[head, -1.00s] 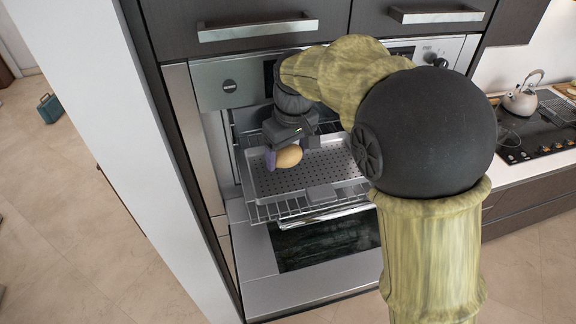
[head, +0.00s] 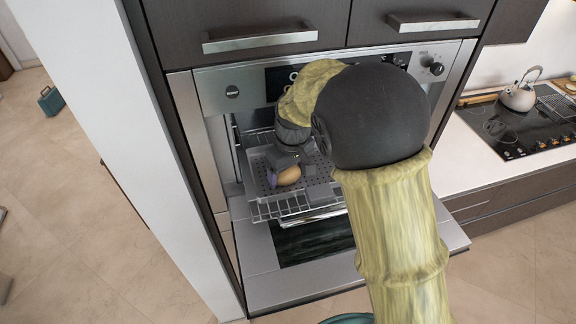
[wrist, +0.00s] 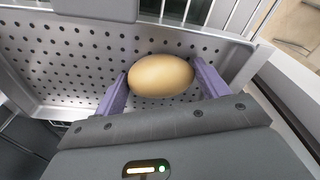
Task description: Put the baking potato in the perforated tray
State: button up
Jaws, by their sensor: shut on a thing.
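The baking potato (wrist: 161,76) is a smooth tan oval between the two purple fingers of my gripper (wrist: 160,92) in the wrist view. My gripper is shut on it. In the head view the potato (head: 289,176) shows just below my gripper (head: 280,177), over the front part of the perforated tray. The perforated tray (wrist: 60,62) is grey metal with rows of small holes and raised walls. It sits on the oven rack, and my arm hides part of it in the head view (head: 257,168). I cannot tell whether the potato touches the tray floor.
The wire rack (head: 268,210) sticks out of the oven under the tray. The oven door (head: 320,240) is folded down in front. Cabinet handles (head: 260,42) are above.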

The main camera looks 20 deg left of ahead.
aim_at(290, 172)
jog(key=shift+f, duration=0.2)
jog(key=o, duration=1.1)
jog(key=shift+o, duration=0.2)
jog(key=shift+r, duration=0.1)
jog(key=shift+s+d+r+b, duration=0.15)
jog(key=shift+r+b, duration=0.35)
jog(key=shift+r, duration=0.8)
jog(key=shift+d+r+b, duration=0.1)
jog(key=shift+r+b, duration=0.4)
jog(key=shift+r, duration=0.75)
jog(key=shift+s+d+r+b, duration=0.15)
jog(key=shift+r+b, duration=0.35)
jog(key=shift+r, duration=0.8)
